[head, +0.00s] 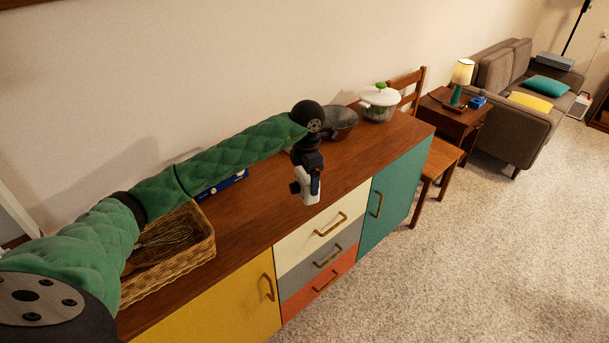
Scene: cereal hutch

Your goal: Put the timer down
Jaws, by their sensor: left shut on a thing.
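My left gripper (305,180) points down at the front part of the hutch top (262,212), around the middle of its length. It is shut on a small white thing with a dark part, which I take to be the timer (309,196). The timer overlaps the front edge of the top in the picture, above the cream drawer. I cannot tell how high above the wood it is, or whether it touches. The fingers hide part of it. My right gripper is not in view.
A wicker basket (190,262) with a whisk stands at the left, under my left arm. A blue box (234,181) lies behind the arm. A dark bowl (342,124) and a salad spinner (379,106) stand at the right end. The wood between basket and bowl is mostly clear.

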